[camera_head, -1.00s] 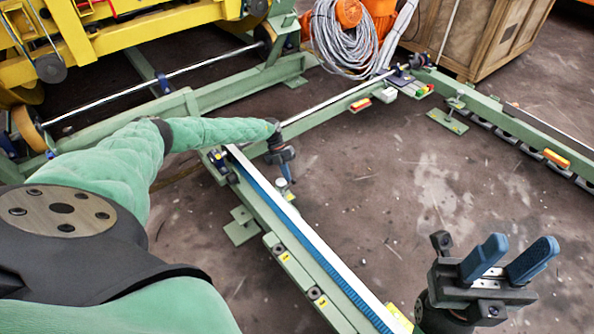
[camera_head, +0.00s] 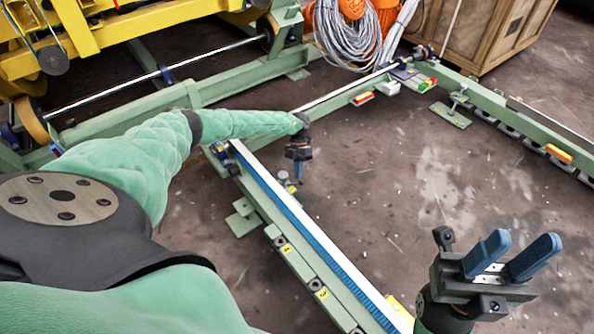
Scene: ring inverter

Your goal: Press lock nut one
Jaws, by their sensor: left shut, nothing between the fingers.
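My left gripper (camera_head: 298,178) points down just right of the green rail with the blue strip (camera_head: 300,222). It is shut and empty. Just beside its fingertips, a small pale round-topped foot (camera_head: 284,187) stands at the rail's side; I cannot tell whether they touch. Dark round fittings (camera_head: 279,241) with yellow number labels sit along the rail's left side, another lower down (camera_head: 315,285). I cannot tell which part is lock nut one. My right gripper (camera_head: 516,252) is open and empty at the lower right, blue fingers apart, away from the rail.
A green cross beam (camera_head: 340,102) runs to the back right, meeting another beam (camera_head: 540,130) with a footplate (camera_head: 451,114). A wooden crate (camera_head: 480,35) and coiled grey cable (camera_head: 350,40) stand behind. Yellow machinery (camera_head: 110,45) is at upper left. The middle floor is clear.

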